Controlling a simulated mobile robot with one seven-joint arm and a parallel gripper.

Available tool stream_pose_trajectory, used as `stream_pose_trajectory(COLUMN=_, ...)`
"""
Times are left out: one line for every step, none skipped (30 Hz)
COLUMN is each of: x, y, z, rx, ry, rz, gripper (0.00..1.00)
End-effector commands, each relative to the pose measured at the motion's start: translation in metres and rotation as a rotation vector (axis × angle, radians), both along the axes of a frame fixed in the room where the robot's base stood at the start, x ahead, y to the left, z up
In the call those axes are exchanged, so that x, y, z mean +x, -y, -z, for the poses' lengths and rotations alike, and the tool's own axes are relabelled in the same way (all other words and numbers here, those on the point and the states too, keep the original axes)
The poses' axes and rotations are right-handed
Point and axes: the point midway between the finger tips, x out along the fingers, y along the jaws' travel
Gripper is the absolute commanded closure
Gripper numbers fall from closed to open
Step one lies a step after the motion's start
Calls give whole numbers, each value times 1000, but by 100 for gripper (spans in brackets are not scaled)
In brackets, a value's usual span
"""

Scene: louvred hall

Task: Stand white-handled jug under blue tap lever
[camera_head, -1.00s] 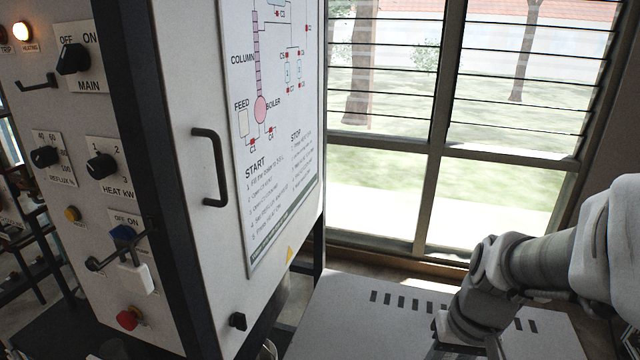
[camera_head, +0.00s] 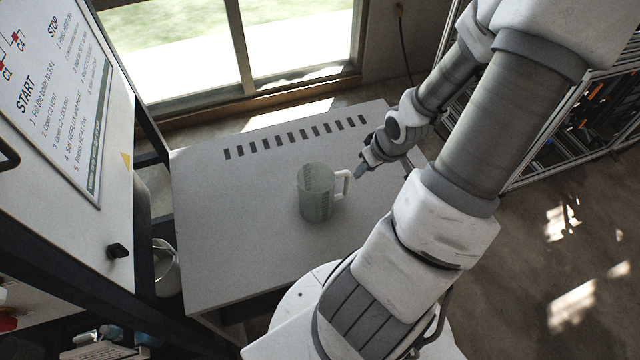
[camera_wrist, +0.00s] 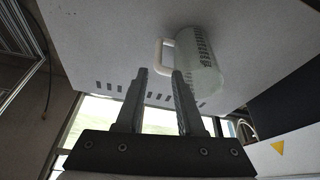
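A translucent grey-green jug (camera_head: 314,196) with a white handle (camera_head: 344,182) stands upright on the light grey table, its handle towards the right. My gripper (camera_head: 362,172) is just to the right of the handle. In the wrist view my gripper (camera_wrist: 159,76) has its two fingers apart with nothing between them. The jug (camera_wrist: 203,68) and its white handle (camera_wrist: 162,57) lie just beyond the fingertips, the handle in front of the gap. I cannot make out a blue tap lever in the current views.
The table (camera_head: 240,200) is otherwise clear and has a row of dark slots along its far side. A white cabinet (camera_head: 85,190) with a dark knob (camera_head: 118,250) stands at left. A round vessel (camera_head: 165,268) is partly hidden beside it. A framed rack (camera_head: 580,125) is at right.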

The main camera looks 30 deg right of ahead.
Motion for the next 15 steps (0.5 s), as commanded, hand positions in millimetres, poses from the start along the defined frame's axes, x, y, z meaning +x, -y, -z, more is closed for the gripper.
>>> stream_pose_trajectory(x=1, y=0, z=-1, rx=8, ry=16, rz=1, gripper=63)
stream_pose_trajectory(x=2, y=0, z=-1, rx=11, ry=25, rz=-2, gripper=63)
stream_pose_trajectory(x=3, y=0, z=0, rx=13, ry=32, rz=-5, gripper=63)
stream_pose_trajectory(x=4, y=0, z=2, rx=13, ry=36, rz=-6, gripper=63)
stream_pose_trajectory(x=5, y=0, z=4, rx=14, ry=38, rz=-6, gripper=63)
stream_pose_trajectory(x=6, y=0, z=9, rx=14, ry=39, rz=-7, gripper=63)
stream_pose_trajectory(x=7, y=0, z=12, rx=13, ry=39, rz=-8, gripper=63)
stream_pose_trajectory(x=9, y=0, z=17, rx=13, ry=38, rz=-9, gripper=63)
stream_pose_trajectory(x=11, y=0, z=23, rx=13, ry=37, rz=-10, gripper=63)
stream_pose_trajectory(x=13, y=0, z=28, rx=12, ry=37, rz=-11, gripper=63)
stream_pose_trajectory(x=15, y=0, z=33, rx=12, ry=37, rz=-10, gripper=63)
stream_pose_trajectory(x=18, y=0, z=39, rx=12, ry=36, rz=-11, gripper=63)
stream_pose_trajectory(x=19, y=0, z=44, rx=13, ry=36, rz=-10, gripper=63)
stream_pose_trajectory(x=21, y=0, z=49, rx=13, ry=36, rz=-9, gripper=63)
stream_pose_trajectory(x=24, y=0, z=55, rx=13, ry=36, rz=-9, gripper=63)
